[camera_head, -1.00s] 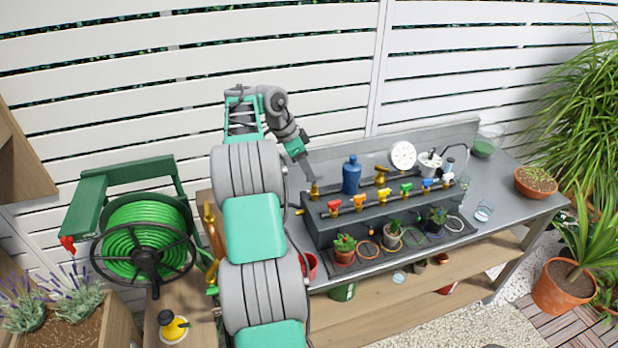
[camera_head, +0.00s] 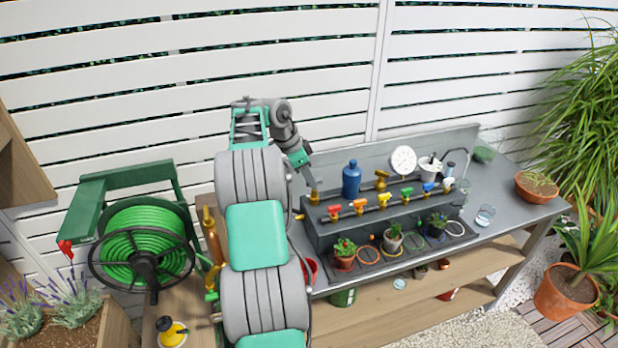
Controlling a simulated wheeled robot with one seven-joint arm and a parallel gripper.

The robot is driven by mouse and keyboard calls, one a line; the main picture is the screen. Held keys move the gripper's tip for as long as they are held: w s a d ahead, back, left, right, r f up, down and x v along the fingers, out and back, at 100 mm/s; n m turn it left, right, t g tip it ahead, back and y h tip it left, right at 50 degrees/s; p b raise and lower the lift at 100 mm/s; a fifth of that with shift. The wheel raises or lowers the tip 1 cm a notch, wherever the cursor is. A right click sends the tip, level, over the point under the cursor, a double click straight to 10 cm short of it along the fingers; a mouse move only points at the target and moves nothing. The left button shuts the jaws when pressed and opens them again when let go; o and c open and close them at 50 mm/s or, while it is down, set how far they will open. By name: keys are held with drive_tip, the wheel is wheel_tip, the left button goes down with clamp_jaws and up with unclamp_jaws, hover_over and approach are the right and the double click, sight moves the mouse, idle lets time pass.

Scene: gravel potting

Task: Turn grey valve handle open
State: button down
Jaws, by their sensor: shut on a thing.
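My gripper (camera_head: 310,186) points down at the left end of the grey manifold box (camera_head: 322,232) on the bench. It is shut at the top of a brass valve (camera_head: 314,197), where the grey valve handle sits. The jaws and my arm cover the handle, so its exact angle cannot be told. A row of small valves with coloured handles runs along the box to the right: a red handle (camera_head: 333,209), an orange-yellow handle (camera_head: 359,204), a yellow one, a green handle (camera_head: 407,191), a blue one and a white one.
Small potted plants (camera_head: 393,238) stand in front. A green hose reel (camera_head: 145,255) is at left. The bench's right end has some free room.

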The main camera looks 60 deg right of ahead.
drive_tip(key=shift+f+n+b, duration=0.1)
drive_tip(key=shift+n+b, duration=0.2)
drive_tip(key=shift+b, duration=0.35)
drive_tip(key=n+b, duration=0.1)
drive_tip(key=b, duration=0.1)
drive_tip(key=n+t+b, duration=0.1)
drive_tip(key=shift+s+a+f+n+h+b, duration=0.15)
drive_tip(key=shift+s+n+h+b, duration=0.15)
drive_tip(key=shift+h+b, duration=0.1)
drive_tip(key=n+t+b, duration=0.1)
drive_tip(key=n, duration=0.4)
drive_tip(key=s+n+t+b, duration=0.1)
drive_tip(key=n+t, duration=0.1)
drive_tip(key=n, duration=0.3)
drive_tip(key=s+n+t+b, duration=0.1)
drive_tip(key=n+t, duration=0.1)
drive_tip(key=n, duration=0.2)
drive_tip(key=shift+d+r+n+y, duration=0.2)
drive_tip(key=shift+r+n+y, duration=0.1)
drive_tip(key=shift+r+n, duration=0.1)
drive_tip(key=shift+w+t, duration=0.1)
drive_tip(key=shift+t, duration=0.2)
drive_tip(key=c, duration=1.5)
unclamp_jaws()
drive_tip(key=shift+f, duration=0.1)
